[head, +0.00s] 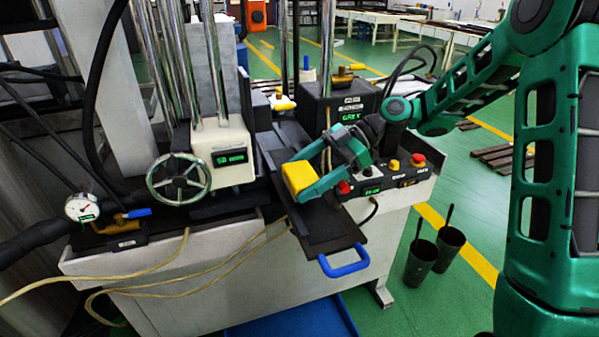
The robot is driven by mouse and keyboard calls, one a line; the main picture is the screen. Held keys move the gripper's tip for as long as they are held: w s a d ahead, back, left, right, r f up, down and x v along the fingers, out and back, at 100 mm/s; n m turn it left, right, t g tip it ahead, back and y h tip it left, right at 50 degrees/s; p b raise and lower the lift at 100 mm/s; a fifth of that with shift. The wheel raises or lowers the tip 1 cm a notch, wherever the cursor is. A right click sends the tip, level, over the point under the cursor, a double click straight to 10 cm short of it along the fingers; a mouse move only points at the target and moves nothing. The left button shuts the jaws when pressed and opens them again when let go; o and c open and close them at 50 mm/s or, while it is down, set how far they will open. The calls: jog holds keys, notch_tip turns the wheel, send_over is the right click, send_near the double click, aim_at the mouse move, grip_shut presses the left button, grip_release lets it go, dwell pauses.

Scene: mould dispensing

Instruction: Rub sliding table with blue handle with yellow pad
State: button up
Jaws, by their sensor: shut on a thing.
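The sliding table (325,222) is a dark flat plate that sticks out from the front of the machine. Its blue handle (344,262) is at the near end. My gripper (300,181) is shut on the yellow pad (298,178) and holds it over the far left part of the sliding table. I cannot tell whether the pad touches the plate. The near half of the plate, towards the handle, is bare.
A control box with red and yellow buttons (394,164) stands just right of the table. A handwheel (178,179) and a pressure gauge (82,208) are on the left. Two dark buckets (421,262) stand on the green floor at the right.

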aim_at(311, 183)
jog(key=shift+s+d+f, duration=0.25)
jog(key=shift+s+d, duration=0.1)
jog(key=shift+s, duration=0.2)
jog(key=shift+s+d+f, duration=0.2)
jog(key=shift+s+d, duration=0.1)
jog(key=shift+s, duration=0.25)
jog(key=shift+s+d+f, duration=0.25)
jog(key=shift+s+d, duration=0.1)
jog(key=shift+s, duration=0.2)
jog(key=shift+w+r, duration=0.45)
jog(key=shift+r, duration=0.2)
jog(key=shift+w+r, duration=0.25)
jog(key=shift+w, duration=0.6)
jog(key=r, duration=0.1)
jog(key=s+r, duration=0.1)
jog(key=r, duration=0.1)
jog(key=shift+s+r, duration=0.15)
jog(key=shift+s, duration=0.15)
jog(key=shift+s+a+r, duration=0.15)
jog(key=shift+s+r, duration=0.05)
jog(key=shift+r, duration=0.35)
